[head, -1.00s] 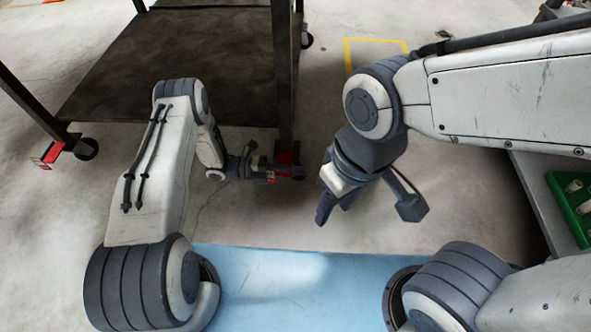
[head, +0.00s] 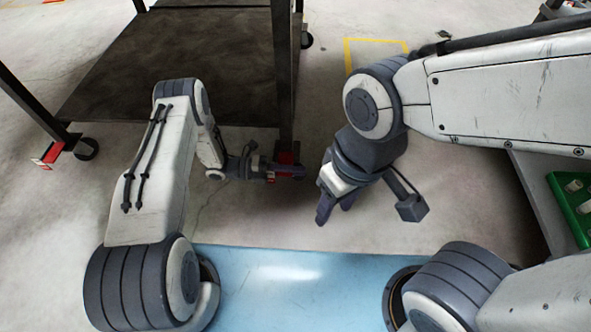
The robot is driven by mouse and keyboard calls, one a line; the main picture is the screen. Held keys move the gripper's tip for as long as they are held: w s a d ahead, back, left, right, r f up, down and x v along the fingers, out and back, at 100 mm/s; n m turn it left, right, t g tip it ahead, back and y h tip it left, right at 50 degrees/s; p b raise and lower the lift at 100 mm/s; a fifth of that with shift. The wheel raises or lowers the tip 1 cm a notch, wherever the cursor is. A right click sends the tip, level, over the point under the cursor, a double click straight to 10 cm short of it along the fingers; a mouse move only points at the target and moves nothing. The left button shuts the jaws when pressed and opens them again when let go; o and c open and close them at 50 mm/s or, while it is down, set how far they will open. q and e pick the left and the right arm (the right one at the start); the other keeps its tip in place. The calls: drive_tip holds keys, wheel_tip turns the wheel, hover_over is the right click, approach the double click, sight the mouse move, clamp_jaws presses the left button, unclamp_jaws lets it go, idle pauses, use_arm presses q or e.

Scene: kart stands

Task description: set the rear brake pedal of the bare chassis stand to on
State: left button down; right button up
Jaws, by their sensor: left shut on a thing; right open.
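The stand (head: 190,65) is a dark frame with a bare shelf on casters, at the upper left of the head view. A red brake pedal (head: 287,157) shows at the foot of its right near post. My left gripper (head: 290,172) is at that pedal, low by the caster, and is shut on it; the fingers hide part of the pedal and the wheel. Whether the pedal is up or down cannot be told. My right gripper (head: 335,208) is open and empty, in the air to the right of the post.
Another red brake pedal (head: 48,153) sits beside a caster (head: 87,149) at the stand's left leg. A grey table (head: 540,190) with a green tray (head: 572,207) stands at the right. Bare concrete floor lies between the stand and the table.

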use_arm(q)
drive_tip(key=m, duration=0.1)
drive_tip(key=f+m, duration=0.1)
drive_tip(key=shift+f+m+p, duration=0.3)
drive_tip(key=shift+m, duration=0.1)
drive_tip(key=c, duration=1)
unclamp_jaws()
drive_tip(key=a+p, duration=0.3)
drive_tip(key=a, duration=0.7)
drive_tip(key=shift+a+p, duration=0.3)
drive_tip(key=shift+p, duration=0.1)
